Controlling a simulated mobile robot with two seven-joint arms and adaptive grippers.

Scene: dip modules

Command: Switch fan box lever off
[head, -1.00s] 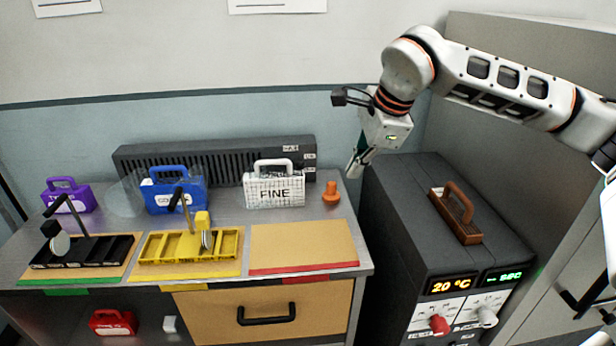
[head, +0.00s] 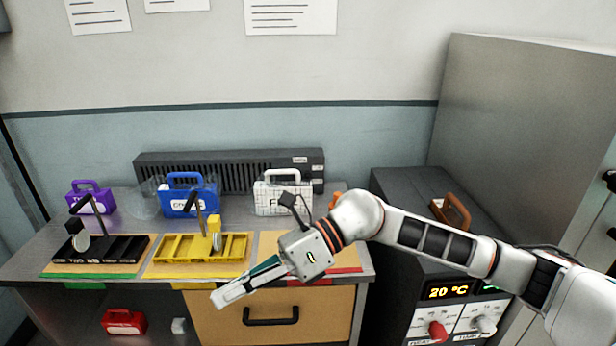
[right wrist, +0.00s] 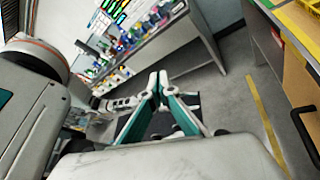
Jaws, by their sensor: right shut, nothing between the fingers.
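A long dark box with vertical slots (head: 228,172) stands at the back of the worktop and looks like the fan box. Small labels show on its right end; I cannot make out a lever on it. My right gripper (head: 222,297) is shut and empty, in front of the worktop's front edge near the drawer, well apart from the slotted box. Its closed fingers also show in the right wrist view (right wrist: 158,88), over the floor. My left gripper is not identifiable in either view.
A black tray (head: 140,252) and a yellow tray (head: 165,255), each with a tilted post, stand on the worktop. Purple (head: 88,203), blue (head: 176,204) and white (head: 268,205) cases stand behind. A dark cabinet (head: 395,190) with a display stands right.

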